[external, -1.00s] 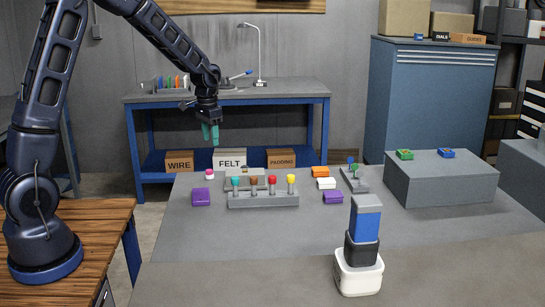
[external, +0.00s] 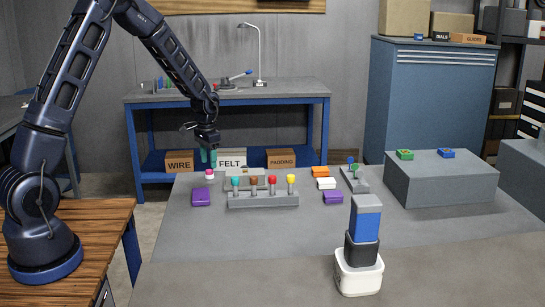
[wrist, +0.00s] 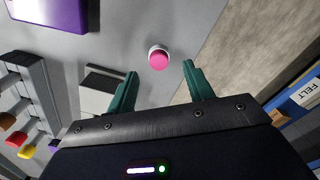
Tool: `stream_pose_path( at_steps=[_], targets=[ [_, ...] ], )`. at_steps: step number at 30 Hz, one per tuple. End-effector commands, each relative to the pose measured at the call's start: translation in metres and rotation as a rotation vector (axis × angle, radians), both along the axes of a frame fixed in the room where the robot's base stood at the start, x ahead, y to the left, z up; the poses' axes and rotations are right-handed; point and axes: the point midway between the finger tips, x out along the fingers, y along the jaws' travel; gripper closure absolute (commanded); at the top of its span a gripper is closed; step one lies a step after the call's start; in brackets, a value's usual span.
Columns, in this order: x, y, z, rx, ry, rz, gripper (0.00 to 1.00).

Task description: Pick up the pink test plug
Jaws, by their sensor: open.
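The pink test plug (external: 209,174) stands on the grey table near its back left edge, a small pink cap on a white body. In the wrist view the plug (wrist: 158,58) lies ahead of the fingertips, roughly between them and nearer the left one. My gripper (external: 209,157) is just above the plug in the external view, pointing down, with green fingers. In the wrist view my gripper (wrist: 160,70) has its fingers spread with nothing between them.
A purple block (external: 201,197) lies in front of the plug. A grey rack (external: 262,199) with several coloured knobs stands to the right, with a grey-white block (external: 244,173) behind it. The table edge is close to the plug. A FELT box (external: 231,159) sits on the shelf beyond.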

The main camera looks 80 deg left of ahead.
Motion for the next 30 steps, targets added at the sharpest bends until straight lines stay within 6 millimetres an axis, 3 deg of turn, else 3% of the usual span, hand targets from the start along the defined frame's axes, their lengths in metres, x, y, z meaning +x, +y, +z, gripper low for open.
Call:
stream_pose_path(
  at_steps=[9,17,25,30],
  targets=[
    [-0.001,-0.002,-0.041,-0.001,0.002,-0.001,0.48],
    [-0.001,-0.002,-0.045,-0.001,0.001,-0.001,0.48],
    [-0.001,-0.002,-0.045,-0.001,0.001,0.0,0.96],
    [-0.001,-0.002,-0.045,-0.001,0.001,0.0,0.96]
  ],
)
